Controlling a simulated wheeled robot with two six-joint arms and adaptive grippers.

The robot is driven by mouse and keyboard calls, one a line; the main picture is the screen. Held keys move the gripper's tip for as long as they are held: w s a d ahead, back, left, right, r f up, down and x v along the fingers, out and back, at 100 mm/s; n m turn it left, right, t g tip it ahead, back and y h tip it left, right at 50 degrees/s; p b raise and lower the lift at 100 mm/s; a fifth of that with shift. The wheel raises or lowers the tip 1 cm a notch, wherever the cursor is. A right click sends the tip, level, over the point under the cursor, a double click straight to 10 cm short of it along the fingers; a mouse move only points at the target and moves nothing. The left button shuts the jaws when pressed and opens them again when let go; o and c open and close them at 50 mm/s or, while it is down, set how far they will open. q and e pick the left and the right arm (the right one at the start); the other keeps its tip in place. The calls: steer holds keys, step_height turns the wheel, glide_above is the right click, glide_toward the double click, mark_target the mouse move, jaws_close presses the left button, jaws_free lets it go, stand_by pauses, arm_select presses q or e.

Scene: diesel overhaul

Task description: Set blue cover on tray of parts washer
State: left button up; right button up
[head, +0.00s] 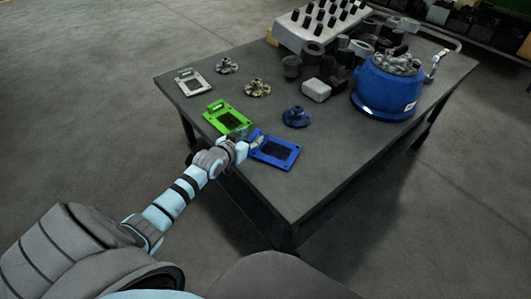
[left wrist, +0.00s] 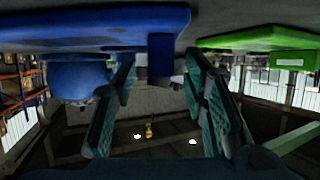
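The blue cover (head: 275,152) is a flat rectangular plate with a dark centre. It lies near the front edge of the grey table. My left gripper (head: 243,148) is at its left end. In the left wrist view, which looks upside down, the blue cover (left wrist: 90,28) fills the top left and its block-like handle (left wrist: 160,55) shows between the two spread fingers of my left gripper (left wrist: 160,72). The fingers look apart from the handle. I cannot identify a parts washer tray for sure. My right gripper is not in view.
A green cover (head: 226,118) lies close beside the blue one, a silver cover (head: 194,83) farther back. A blue flanged part (head: 297,117) and a white block (head: 316,90) lie behind. A blue tub (head: 384,92) of grey pieces stands right. The table's front right is clear.

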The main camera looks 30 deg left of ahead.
arm_select(q)
steer(key=shift+w+f, duration=0.4)
steer(key=shift+w, duration=0.25)
steer(key=shift+s+a+r, duration=0.1)
steer(key=shift+r, duration=0.05)
jaws_close()
steer(key=shift+r, duration=0.1)
